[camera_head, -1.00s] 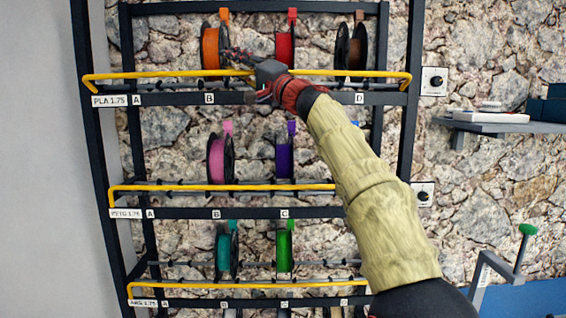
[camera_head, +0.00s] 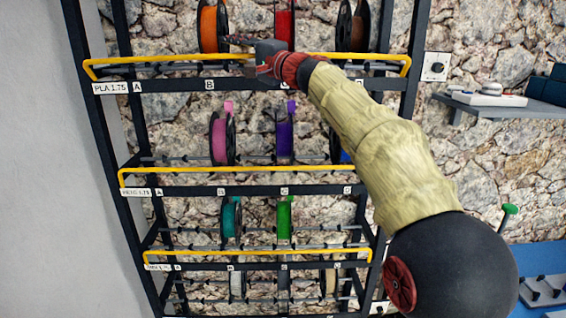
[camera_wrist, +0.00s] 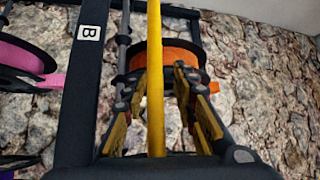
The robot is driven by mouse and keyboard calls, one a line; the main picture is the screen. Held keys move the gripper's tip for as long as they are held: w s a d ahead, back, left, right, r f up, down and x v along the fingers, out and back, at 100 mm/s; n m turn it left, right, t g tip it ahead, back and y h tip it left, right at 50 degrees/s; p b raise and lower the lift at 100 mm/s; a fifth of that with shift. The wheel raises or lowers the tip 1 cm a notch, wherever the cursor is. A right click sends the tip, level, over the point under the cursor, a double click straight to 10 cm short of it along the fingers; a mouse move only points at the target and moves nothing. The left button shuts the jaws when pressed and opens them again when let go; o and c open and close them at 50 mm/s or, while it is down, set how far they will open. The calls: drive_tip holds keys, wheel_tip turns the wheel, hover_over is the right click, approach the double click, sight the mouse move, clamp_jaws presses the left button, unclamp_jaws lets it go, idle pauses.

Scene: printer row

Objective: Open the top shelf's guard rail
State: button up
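The top shelf's yellow guard rail (camera_head: 160,59) runs across the front of the top shelf, a little above its dark front bar (camera_head: 160,86). It stands up in front of the spools, like the rails on the lower shelves. My gripper (camera_head: 234,42) is at the rail between the orange and red spools, its dark body hiding a short stretch of it. In the wrist view the rail (camera_wrist: 155,40) passes between my two fingers (camera_wrist: 160,85). The fingers are apart, with a gap visible on both sides of the rail.
The top shelf holds an orange spool (camera_head: 208,28), a red spool (camera_head: 284,25) and a brown spool (camera_head: 355,28). The orange spool (camera_wrist: 170,58) lies just beyond my fingertips. Lower shelves have yellow rails (camera_head: 220,170) and more spools. A side shelf (camera_head: 480,99) stands right.

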sight(251, 56)
drive_tip(key=shift+w+r+m+g+h+p, duration=0.1)
drive_tip(key=shift+w+m+g+h+p, duration=0.7)
drive_tip(key=shift+p, duration=5.45)
drive_tip(key=m+p, duration=0.1)
drive_tip(key=p, duration=0.4)
drive_tip(key=w+m+g+p, duration=0.1)
drive_tip(key=p, duration=0.4)
drive_tip(key=shift+d+f+h+p, duration=0.1)
drive_tip(key=shift+f+h+p, duration=0.15)
drive_tip(key=shift+h+p, duration=0.15)
